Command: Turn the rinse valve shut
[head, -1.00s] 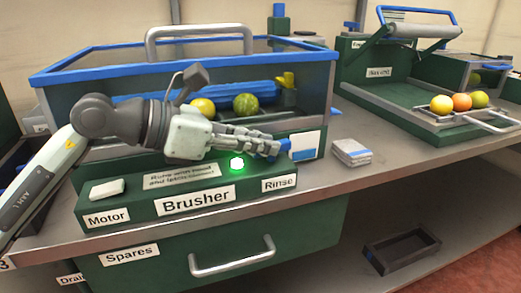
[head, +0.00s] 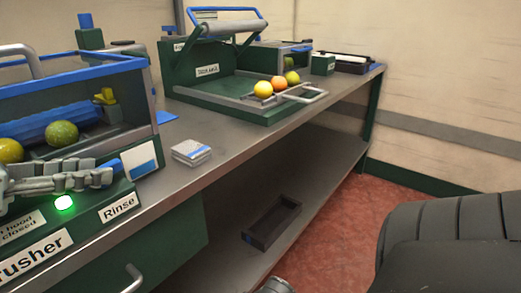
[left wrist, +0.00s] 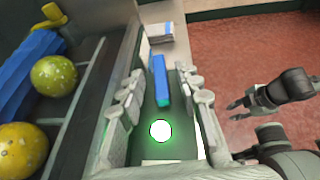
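The left wrist view shows the blue handle (left wrist: 159,80) between the fingers of my left gripper (left wrist: 165,88). There are gaps on both sides, so this gripper is open and not holding it. In the head view my left gripper (head: 100,172) partly hides the handle. A green light (head: 64,202) glows on the panel. My right gripper (left wrist: 239,110) shows small at the right of the left wrist view, over the floor, its fingers apart and empty.
Yellow and green fruit (head: 62,133) lie in the brusher bin behind my left gripper. A stack of cards (head: 191,152) sits on the bench (head: 220,150). A tray with several fruits (head: 278,84) stands farther back. A dark tray (head: 273,222) lies on the lower shelf.

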